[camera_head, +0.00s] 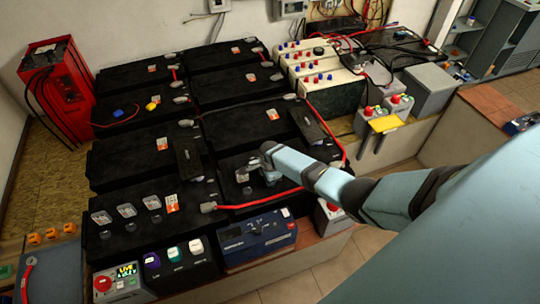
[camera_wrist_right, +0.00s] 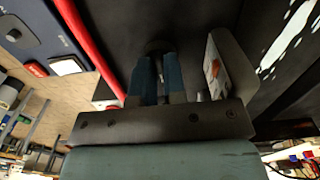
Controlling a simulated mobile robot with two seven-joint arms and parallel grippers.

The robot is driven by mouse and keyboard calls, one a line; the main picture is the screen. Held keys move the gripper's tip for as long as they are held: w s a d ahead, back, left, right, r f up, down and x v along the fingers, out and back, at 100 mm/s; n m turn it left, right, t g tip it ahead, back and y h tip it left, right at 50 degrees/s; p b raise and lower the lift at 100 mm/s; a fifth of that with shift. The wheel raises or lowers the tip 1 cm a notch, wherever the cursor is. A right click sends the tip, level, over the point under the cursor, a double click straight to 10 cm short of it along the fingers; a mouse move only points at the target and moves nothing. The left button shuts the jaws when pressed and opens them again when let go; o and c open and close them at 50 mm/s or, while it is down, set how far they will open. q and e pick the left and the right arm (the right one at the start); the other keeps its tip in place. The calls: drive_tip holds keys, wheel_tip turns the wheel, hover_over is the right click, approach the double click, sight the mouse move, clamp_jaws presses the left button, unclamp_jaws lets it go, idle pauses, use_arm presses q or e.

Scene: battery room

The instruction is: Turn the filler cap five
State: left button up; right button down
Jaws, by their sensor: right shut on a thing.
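My right gripper (camera_head: 268,177) reaches from the right over the front right black battery (camera_head: 232,180). Its jaws are low at the battery's top. In the right wrist view the two blue-grey fingers (camera_wrist_right: 160,82) are close together around a small dark piece (camera_wrist_right: 157,48), which looks like a filler cap. Its number is not readable, and in the head view the gripper hides it. A small grey upright plate (camera_wrist_right: 222,72) stands beside the fingers. My left gripper is not in view.
A red cable (camera_head: 262,204) runs along the battery's front and right side. A black lid-like part (camera_head: 308,120) stands behind the gripper. A blue device (camera_head: 258,236) and a grey panel (camera_head: 122,281) sit in front. Grey tabs (camera_head: 127,210) stand on the front left battery.

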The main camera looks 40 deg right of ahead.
drive_tip(key=shift+s+d+m, duration=0.1)
drive_tip(key=shift+m, duration=0.2)
idle(0.4)
drive_tip(key=c, duration=1.2)
unclamp_jaws()
drive_tip(key=shift+r, duration=0.3)
wheel_tip(320, 180, up, 13)
drive_tip(key=shift+r+p, duration=0.15)
drive_tip(key=shift+p, duration=0.4)
